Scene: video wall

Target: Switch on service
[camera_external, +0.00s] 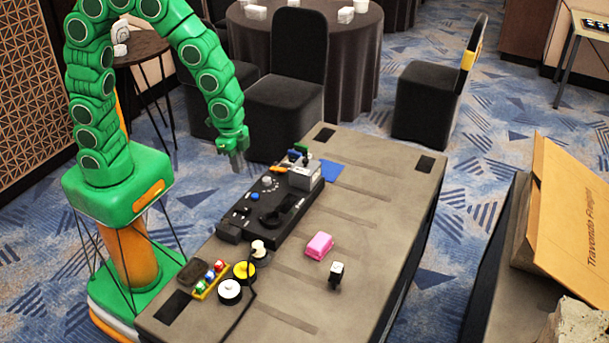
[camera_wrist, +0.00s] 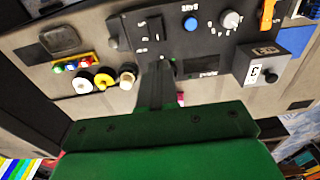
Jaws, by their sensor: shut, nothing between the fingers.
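A long black control console (camera_external: 232,226) lies on the table. In the wrist view, its face (camera_wrist: 212,48) carries a black switch block (camera_wrist: 148,36), a blue button (camera_wrist: 190,23), a pale round knob (camera_wrist: 231,20) and an orange lever (camera_wrist: 267,15). The lettering is too blurred to read, so I cannot tell which control is service. My gripper (camera_external: 237,160) is shut and empty, above and left of the console. Its dark fingers (camera_wrist: 156,85) hide part of the console.
A pink block (camera_external: 319,246) and a small black-and-white item (camera_external: 336,272) lie right of the console. Yellow and white round pieces (camera_external: 230,291) and a tray of coloured pieces (camera_external: 209,280) are near the front. A blue sheet (camera_external: 331,171) lies at the back.

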